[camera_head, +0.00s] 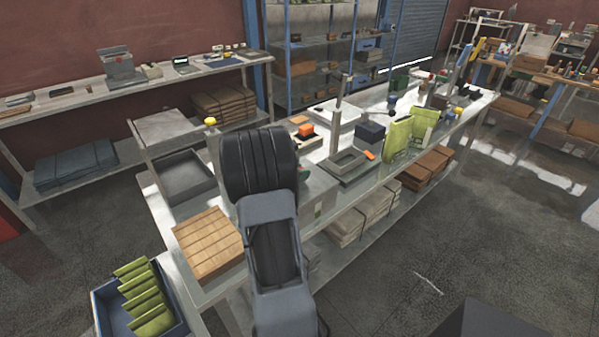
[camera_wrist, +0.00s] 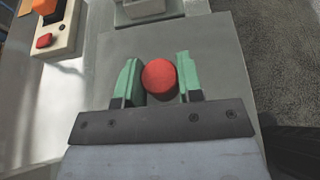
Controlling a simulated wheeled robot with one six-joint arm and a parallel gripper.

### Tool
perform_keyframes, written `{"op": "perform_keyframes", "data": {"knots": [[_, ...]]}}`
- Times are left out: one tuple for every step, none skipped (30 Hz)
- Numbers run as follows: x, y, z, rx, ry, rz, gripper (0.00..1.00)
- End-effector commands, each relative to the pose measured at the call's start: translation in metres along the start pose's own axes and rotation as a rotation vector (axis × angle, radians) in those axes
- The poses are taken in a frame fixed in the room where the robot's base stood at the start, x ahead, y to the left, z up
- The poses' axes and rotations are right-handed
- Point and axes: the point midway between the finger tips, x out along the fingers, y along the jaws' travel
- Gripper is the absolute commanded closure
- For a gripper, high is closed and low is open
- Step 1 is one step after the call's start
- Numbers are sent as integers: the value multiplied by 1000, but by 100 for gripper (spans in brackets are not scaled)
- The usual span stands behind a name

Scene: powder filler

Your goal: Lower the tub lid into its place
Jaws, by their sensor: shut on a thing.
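My gripper (camera_wrist: 157,88) is shut on a red round knob (camera_wrist: 159,74), with a green finger pad on each side of it. Below the knob is a flat grey surface (camera_wrist: 112,62), which looks like the top of the tub lid. I cannot tell whether the lid is seated or held above the tub. In the head view my dark arm covers most of the gripper. A grey box-like body (camera_head: 319,194), probably the tub, shows just right of the arm, with a bit of green pad above it.
Light green panels (camera_head: 398,140) stand farther right.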

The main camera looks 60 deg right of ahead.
Motion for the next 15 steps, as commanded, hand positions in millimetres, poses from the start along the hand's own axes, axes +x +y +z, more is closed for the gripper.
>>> {"op": "perform_keyframes", "data": {"knots": [[0, 0, -1, 0, -1, 0, 95], [0, 0, -1, 0, -1, 0, 95], [0, 0, -1, 0, -1, 0, 95], [0, 0, 0, 0, -1, 0, 95], [0, 0, 0, 0, -1, 0, 95], [0, 0, 0, 0, -1, 0, 95], [0, 0, 0, 0, -1, 0, 95], [0, 0, 0, 0, -1, 0, 95], [0, 0, 0, 0, -1, 0, 95], [0, 0, 0, 0, -1, 0, 95], [0, 0, 0, 0, -1, 0, 95], [0, 0, 0, 0, -1, 0, 95], [0, 0, 0, 0, -1, 0, 95], [0, 0, 0, 0, -1, 0, 95], [0, 0, 0, 0, -1, 0, 65]]}}
